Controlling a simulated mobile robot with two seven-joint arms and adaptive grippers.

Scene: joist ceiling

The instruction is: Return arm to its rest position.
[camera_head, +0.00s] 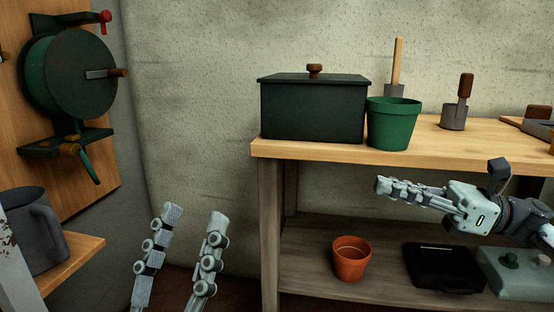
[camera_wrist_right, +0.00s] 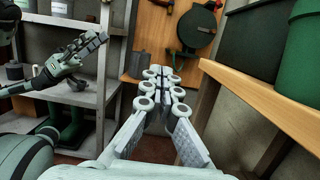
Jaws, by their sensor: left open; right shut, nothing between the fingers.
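My left gripper (camera_head: 195,213) rises from the bottom left of the head view. Its two fingers stand apart, pointing up, with nothing between them. My right gripper (camera_head: 382,186) comes in from the right edge of the head view, below the bench top and above the lower shelf. Its fingers are together, empty, and point left. In the right wrist view the shut right fingers (camera_wrist_right: 165,73) reach forward in the middle, and the left gripper (camera_wrist_right: 90,44) shows at the left.
The wooden bench (camera_head: 330,150) holds a dark lidded box (camera_head: 312,110), a green pot (camera_head: 393,124) and hand tools. Its lower shelf has a terracotta pot (camera_head: 352,262) and a black case (camera_head: 445,269). A hose reel (camera_head: 75,75) hangs left, above a grey mug (camera_head: 32,232).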

